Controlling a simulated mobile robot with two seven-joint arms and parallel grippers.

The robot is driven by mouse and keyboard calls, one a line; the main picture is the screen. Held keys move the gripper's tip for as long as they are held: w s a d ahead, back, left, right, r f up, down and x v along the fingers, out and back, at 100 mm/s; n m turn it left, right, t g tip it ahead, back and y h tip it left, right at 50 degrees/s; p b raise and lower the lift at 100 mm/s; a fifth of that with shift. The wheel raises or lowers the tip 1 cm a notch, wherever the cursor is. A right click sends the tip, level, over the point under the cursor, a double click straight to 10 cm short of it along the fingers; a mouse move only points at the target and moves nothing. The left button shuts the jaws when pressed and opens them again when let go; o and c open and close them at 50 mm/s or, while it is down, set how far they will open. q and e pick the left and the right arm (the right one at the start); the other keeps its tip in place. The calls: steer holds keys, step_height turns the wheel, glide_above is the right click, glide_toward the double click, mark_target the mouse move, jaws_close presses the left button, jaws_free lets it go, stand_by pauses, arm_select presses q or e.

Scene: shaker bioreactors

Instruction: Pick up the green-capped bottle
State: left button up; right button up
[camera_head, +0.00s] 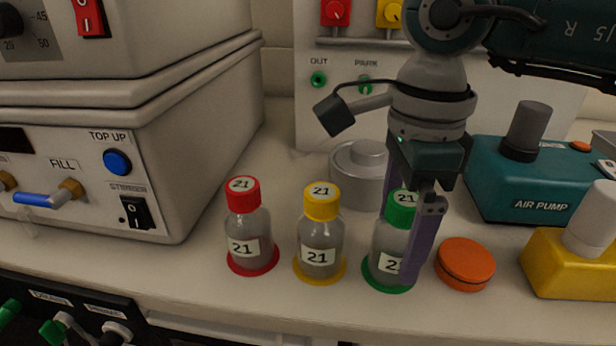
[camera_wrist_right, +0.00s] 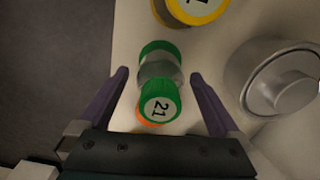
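The green-capped bottle (camera_head: 386,240) stands upright on a green disc (camera_head: 374,284) on the bench, partly hidden by my right gripper in the head view. Its label reads 21. My right gripper (camera_head: 410,230) points down with its purple fingers around the bottle's place. In the right wrist view the green cap (camera_wrist_right: 160,102) lies between the two spread fingers of the right gripper (camera_wrist_right: 160,85), with gaps on both sides. The right gripper is open and holds nothing. My left gripper is not in view.
A yellow-capped bottle (camera_head: 320,235) and a red-capped bottle (camera_head: 247,230) stand to the left on coloured discs. An orange lid (camera_head: 465,264) lies close on the right. A grey metal cylinder (camera_head: 352,180) stands behind. A teal air pump (camera_head: 500,185) and a yellow device (camera_head: 560,264) are farther right.

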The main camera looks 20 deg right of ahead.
jaws_close()
stand_by(0.6)
steer(key=shift+r, duration=0.1)
